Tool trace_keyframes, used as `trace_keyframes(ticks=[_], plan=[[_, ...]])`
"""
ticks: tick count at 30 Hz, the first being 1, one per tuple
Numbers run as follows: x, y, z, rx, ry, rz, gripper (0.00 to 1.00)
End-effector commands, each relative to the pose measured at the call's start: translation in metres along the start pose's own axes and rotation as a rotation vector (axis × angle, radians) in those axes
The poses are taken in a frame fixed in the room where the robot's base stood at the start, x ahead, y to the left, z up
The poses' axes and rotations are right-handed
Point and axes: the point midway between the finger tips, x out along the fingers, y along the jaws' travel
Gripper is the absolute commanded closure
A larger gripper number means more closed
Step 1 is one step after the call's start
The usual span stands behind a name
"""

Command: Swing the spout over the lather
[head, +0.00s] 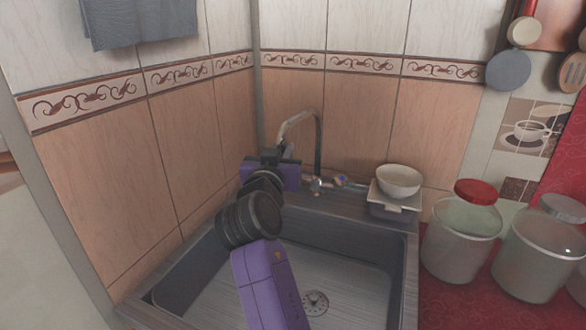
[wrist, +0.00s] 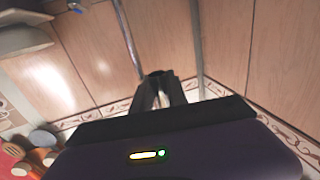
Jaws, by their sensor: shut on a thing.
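The metal spout (head: 318,135) rises from the back rim of the sink (head: 412,262) and arches over to the left. My gripper (head: 281,146) is shut on the spout's free end, which is partly hidden by the jaws. In the wrist view the grey spout tube (wrist: 128,40) runs down to my gripper (wrist: 162,88), whose dark fingers are close together. The spout end is at the back left of the sink. I cannot make out any lather; my arm covers part of the basin.
The tap base with a blue-marked handle (head: 340,181) stands on the back rim. A white bowl (head: 399,180) sits on a stand at the back right corner. Lidded jars (head: 461,240) stand on the red counter at right. Tiled walls close in behind and at left.

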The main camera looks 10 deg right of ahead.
Motion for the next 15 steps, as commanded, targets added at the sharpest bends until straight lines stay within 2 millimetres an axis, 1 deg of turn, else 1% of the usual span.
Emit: trace_keyframes(ticks=[1, 4, 14, 15], plan=[[0.0014, -0.0046, 0.0039, 0.001, 0.0, -0.002, 1.0], [0.0025, -0.0094, 0.0015, 0.001, 0.0, -0.004, 1.0], [0.0022, -0.0116, -0.0001, 0.0, 0.0, -0.006, 1.0], [0.0021, -0.0117, -0.0001, 0.0, 0.0, -0.006, 0.74]])
